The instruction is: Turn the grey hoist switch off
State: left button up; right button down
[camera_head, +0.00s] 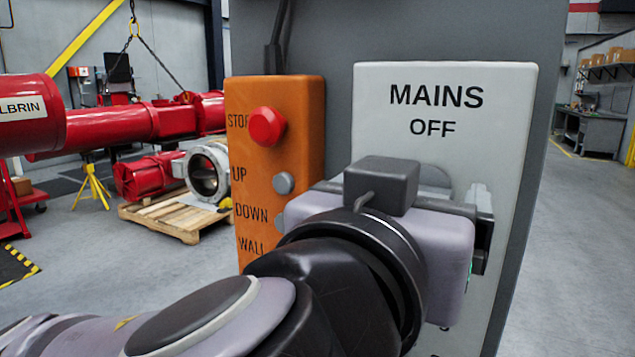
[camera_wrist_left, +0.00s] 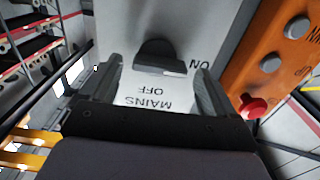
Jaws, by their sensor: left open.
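The grey hoist switch is a pale grey panel (camera_head: 432,75) marked MAINS and OFF on the front of a dark grey cabinet. Its dark grey knob (camera_wrist_left: 153,50) shows in the left wrist view, where the lettering is upside down. A pale mark on the knob's right side lies by the word ON. My left gripper (camera_head: 425,190) is in front of the panel and covers most of the knob in the head view. In the left wrist view my left gripper (camera_wrist_left: 160,78) is open, with one finger on each side of the knob, apparently apart from it. My right gripper is out of view.
An orange control box (camera_head: 295,125) with a red stop button (camera_head: 267,126) and smaller grey buttons stands just left of the panel, close to my left wrist. A red actuator (camera_head: 120,122) hangs on chains at the left. Open floor lies right of the cabinet.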

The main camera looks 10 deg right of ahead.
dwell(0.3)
pick_arm(q)
jog(key=c, duration=1.1)
jog(key=shift+o, duration=0.2)
